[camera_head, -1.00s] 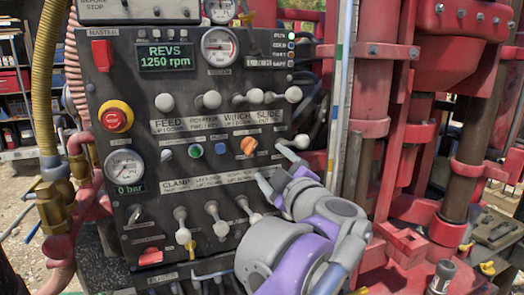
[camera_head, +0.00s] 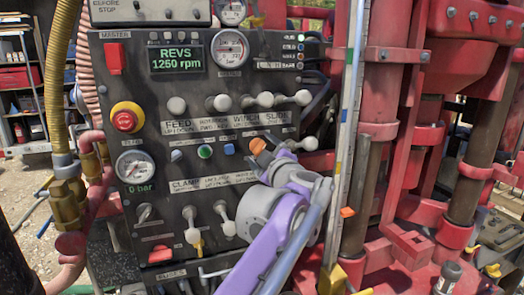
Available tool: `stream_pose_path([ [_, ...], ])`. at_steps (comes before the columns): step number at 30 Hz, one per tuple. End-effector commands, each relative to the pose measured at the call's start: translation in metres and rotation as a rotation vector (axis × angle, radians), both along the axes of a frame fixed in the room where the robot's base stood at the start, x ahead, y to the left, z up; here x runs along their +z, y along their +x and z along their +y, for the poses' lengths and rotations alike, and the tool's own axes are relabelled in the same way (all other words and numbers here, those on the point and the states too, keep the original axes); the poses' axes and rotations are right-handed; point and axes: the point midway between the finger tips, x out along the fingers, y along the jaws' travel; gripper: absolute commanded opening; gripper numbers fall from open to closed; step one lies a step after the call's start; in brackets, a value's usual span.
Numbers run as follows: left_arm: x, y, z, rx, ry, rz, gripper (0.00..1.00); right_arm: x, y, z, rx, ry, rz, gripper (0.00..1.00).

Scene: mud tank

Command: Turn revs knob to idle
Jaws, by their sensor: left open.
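The black control panel (camera_head: 105,200) faces me. Its green display (camera_head: 176,59) reads REVS 1250 rpm. An orange knob (camera_head: 258,146) sits at the right end of the middle row, turned at a slant; its small label is unreadable, so I cannot tell for sure that it is the revs knob. My left gripper (camera_head: 268,160) is open, its tips just below and right of the orange knob. I cannot tell whether they touch it. My wrist covers the panel's lower right. My right gripper is not in view.
A blue button (camera_head: 229,149) and a green button (camera_head: 205,151) are left of the orange knob. Ball-ended levers (camera_head: 222,102) stand above, more levers (camera_head: 191,225) below. A red emergency stop (camera_head: 126,118) is at left. Red rig frames (camera_head: 410,130) fill the right.

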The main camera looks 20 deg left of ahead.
Motion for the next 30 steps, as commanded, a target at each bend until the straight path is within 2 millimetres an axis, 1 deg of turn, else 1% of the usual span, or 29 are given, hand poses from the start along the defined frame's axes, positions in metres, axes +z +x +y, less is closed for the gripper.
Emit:
stream_pose_path([
  [3, -0.0002, -0.0002, -0.0001, 0.0, 0.0, 0.0, 0.82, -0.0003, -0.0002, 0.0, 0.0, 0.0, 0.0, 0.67],
  [4, -0.0002, -0.0002, -0.0001, 0.0, 0.0, 0.0, 0.79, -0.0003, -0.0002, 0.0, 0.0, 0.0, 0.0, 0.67],
  [8, -0.0002, -0.0003, -0.0001, 0.0, 0.0, 0.0, 0.56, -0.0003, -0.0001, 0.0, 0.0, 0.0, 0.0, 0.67],
  [9, -0.0002, -0.0004, -0.0001, 0.0, 0.0, 0.0, 0.48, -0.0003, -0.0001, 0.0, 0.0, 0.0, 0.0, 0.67],
  [11, -0.0001, -0.0004, -0.0001, 0.0, 0.0, 0.0, 0.38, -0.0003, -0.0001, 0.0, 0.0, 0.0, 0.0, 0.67],
  [12, -0.0001, -0.0004, -0.0001, 0.0, 0.0, 0.0, 0.3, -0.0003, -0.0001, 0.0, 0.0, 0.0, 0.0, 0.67],
  [14, -0.0001, -0.0004, -0.0001, 0.0, 0.0, 0.0, 0.2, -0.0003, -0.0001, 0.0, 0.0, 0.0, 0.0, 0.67],
  [15, -0.0001, -0.0004, -0.0001, 0.0, 0.0, 0.0, 0.12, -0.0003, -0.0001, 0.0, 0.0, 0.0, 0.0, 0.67],
  [17, -0.0001, -0.0004, -0.0001, 0.0, 0.0, 0.0, 0.01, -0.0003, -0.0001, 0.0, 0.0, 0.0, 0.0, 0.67],
  [18, -0.0001, -0.0005, -0.0001, 0.0, 0.0, 0.0, 0.0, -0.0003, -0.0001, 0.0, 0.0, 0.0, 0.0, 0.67],
  [25, 0.0004, -0.0004, -0.0001, 0.001, -0.02, -0.014, 0.0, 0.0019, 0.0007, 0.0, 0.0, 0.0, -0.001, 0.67],
  [30, 0.0012, -0.0003, -0.0001, 0.001, -0.082, -0.056, 0.0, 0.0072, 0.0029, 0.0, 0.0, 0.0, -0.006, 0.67],
])
